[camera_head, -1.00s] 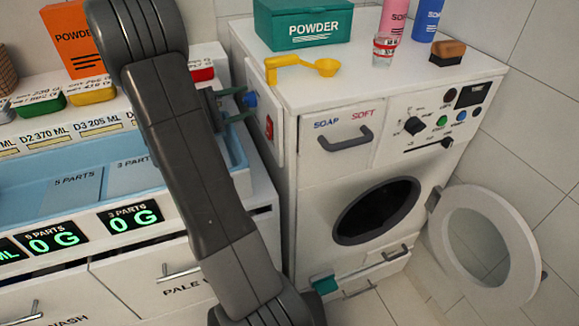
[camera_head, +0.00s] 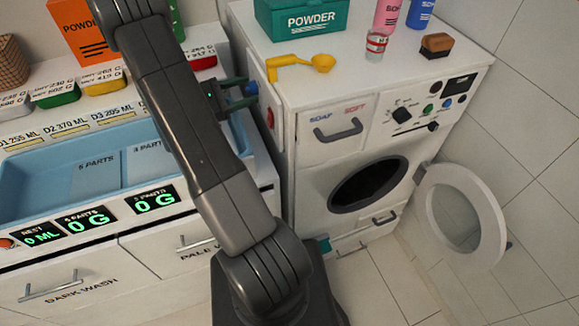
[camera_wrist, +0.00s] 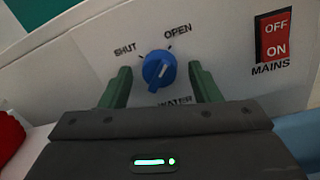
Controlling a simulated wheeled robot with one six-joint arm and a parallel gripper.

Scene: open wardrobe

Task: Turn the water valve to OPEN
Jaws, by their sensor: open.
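The blue round water valve (camera_wrist: 159,69) is on a white side panel, with SHUT printed at its upper left and OPEN at its upper right. My gripper (camera_wrist: 160,76) is open, with one green finger on each side of the valve and visible gaps between. The fingers' depth along the valve is hard to tell.
A red MAINS switch (camera_wrist: 274,38) is right of the valve. A yellow scoop (camera_head: 300,64) lies on the machine top near the panel edge. The machine's round door (camera_head: 460,213) stands open. A blue basin (camera_head: 80,180) is at the left.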

